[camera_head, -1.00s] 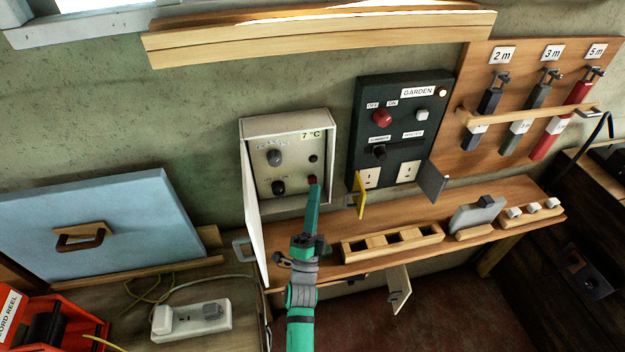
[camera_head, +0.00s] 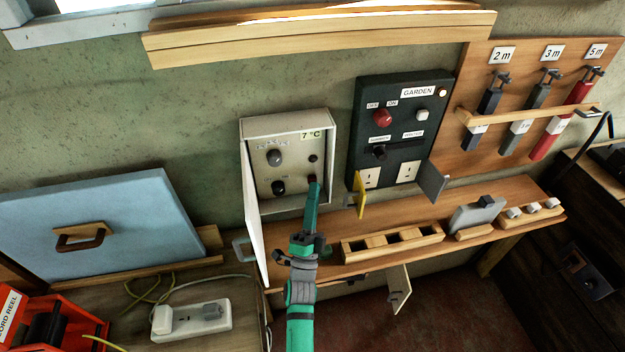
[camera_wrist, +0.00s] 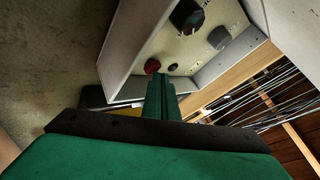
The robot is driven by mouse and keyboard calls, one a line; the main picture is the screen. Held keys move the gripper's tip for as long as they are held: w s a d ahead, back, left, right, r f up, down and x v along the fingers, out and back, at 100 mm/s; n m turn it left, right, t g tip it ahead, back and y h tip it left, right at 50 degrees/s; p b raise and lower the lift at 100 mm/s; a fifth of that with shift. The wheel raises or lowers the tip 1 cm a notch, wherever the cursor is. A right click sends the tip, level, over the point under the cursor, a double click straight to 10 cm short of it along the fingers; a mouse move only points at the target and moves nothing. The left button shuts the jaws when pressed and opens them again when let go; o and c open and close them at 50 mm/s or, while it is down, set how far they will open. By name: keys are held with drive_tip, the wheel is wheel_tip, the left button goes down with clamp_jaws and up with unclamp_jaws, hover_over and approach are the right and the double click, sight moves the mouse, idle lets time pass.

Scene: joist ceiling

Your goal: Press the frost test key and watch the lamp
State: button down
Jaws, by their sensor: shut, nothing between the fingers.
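The frost box (camera_head: 290,124) is a cream wall case with a "7 °C" label and its door swung open to the left. It also shows in the wrist view (camera_wrist: 148,40). The red frost test key (camera_wrist: 152,66) is on its panel, low on the right in the head view, where my fingers largely cover it. The small round lamp (camera_head: 313,158) above it looks dark; it also shows in the wrist view (camera_wrist: 173,67). My gripper (camera_head: 314,184) is shut and empty, its tips at the key. I cannot tell whether they touch it.
The open box door (camera_head: 254,215) stands close left of my arm. A dark GARDEN panel (camera_head: 431,135) with a yellow tab (camera_head: 360,195) is to the right. A wooden shelf (camera_head: 335,235) with a slotted block (camera_head: 392,243) lies below.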

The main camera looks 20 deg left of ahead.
drive_tip(key=shift+s, duration=0.1)
idle(0.3)
drive_tip(key=shift+s+d, duration=0.5)
drive_tip(key=shift+s, duration=0.15)
drive_tip(key=s+d, duration=0.3)
drive_tip(key=s, duration=0.2)
drive_tip(key=shift+d, duration=0.2)
idle(0.9)
drive_tip(key=s+d+f+n+g+h, duration=0.2)
drive_tip(key=s+d+f+n+g, duration=0.1)
drive_tip(key=s+d+f, duration=0.4)
drive_tip(key=s+d+f+n+g+h, duration=0.25)
drive_tip(key=s+f, duration=0.25)
drive_tip(key=s, duration=0.5)
drive_tip(key=s+d+n+g, duration=0.2)
drive_tip(key=s+d+n, duration=0.1)
drive_tip(key=s, duration=0.4)
drive_tip(key=s+d+n+g, duration=0.3)
drive_tip(key=s+n, duration=0.2)
drive_tip(key=s, duration=0.3)
drive_tip(key=shift+s+f, duration=0.2)
drive_tip(key=shift+f, duration=0.25)
